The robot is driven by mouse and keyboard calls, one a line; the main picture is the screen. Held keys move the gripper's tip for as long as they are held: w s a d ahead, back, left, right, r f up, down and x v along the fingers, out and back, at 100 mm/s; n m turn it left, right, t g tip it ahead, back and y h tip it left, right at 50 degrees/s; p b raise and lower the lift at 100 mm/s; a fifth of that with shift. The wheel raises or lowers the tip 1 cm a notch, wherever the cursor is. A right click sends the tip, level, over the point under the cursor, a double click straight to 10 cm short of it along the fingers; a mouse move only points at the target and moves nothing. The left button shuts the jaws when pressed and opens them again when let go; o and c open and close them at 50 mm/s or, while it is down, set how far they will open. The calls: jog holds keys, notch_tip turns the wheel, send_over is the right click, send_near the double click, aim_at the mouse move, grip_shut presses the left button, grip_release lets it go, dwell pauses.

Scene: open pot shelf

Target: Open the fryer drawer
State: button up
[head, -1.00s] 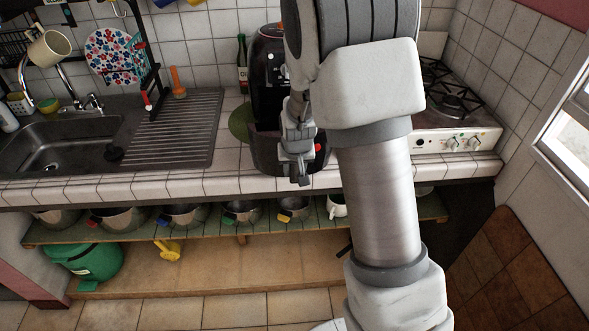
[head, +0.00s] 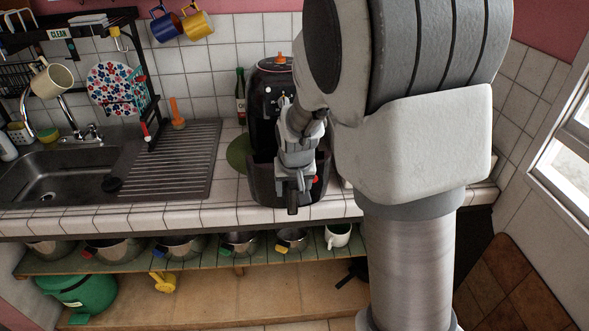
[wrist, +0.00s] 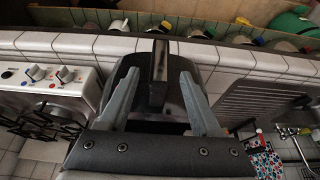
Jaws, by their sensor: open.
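The black air fryer (head: 267,100) stands upright on the tiled counter, partly hidden by my arm in the head view. Its dark drawer (head: 262,185) juts out from the front of the body towards the counter edge. The drawer handle (wrist: 158,58) shows in the wrist view as an upright dark bar. My gripper (wrist: 159,74) is open, with one finger on each side of the handle and a gap on both sides. In the head view my gripper (head: 293,190) is over the drawer front. The drawer's inside is mostly hidden.
A stove (wrist: 45,80) is beside the fryer. The drainboard (head: 180,160) and sink (head: 60,175) are to its left in the head view. A green bottle (head: 240,95) stands behind. Pots (head: 180,246) fill the shelf (head: 130,264) below the counter edge.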

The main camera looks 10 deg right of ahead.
jog(key=v, duration=0.9)
jog(key=shift+s+r, duration=0.1)
jog(key=shift+r, duration=0.1)
jog(key=s+r+n, duration=0.1)
jog(key=s+r, duration=0.2)
jog(key=s, duration=0.7)
jog(key=s+r+t, duration=0.1)
jog(key=s+r, duration=0.3)
jog(key=s, duration=0.6)
jog(key=shift+s+d+r+n+y, duration=0.2)
jog(key=shift+s+n+y, duration=0.1)
jog(key=shift+s+n, duration=0.1)
jog(key=shift+w, duration=0.1)
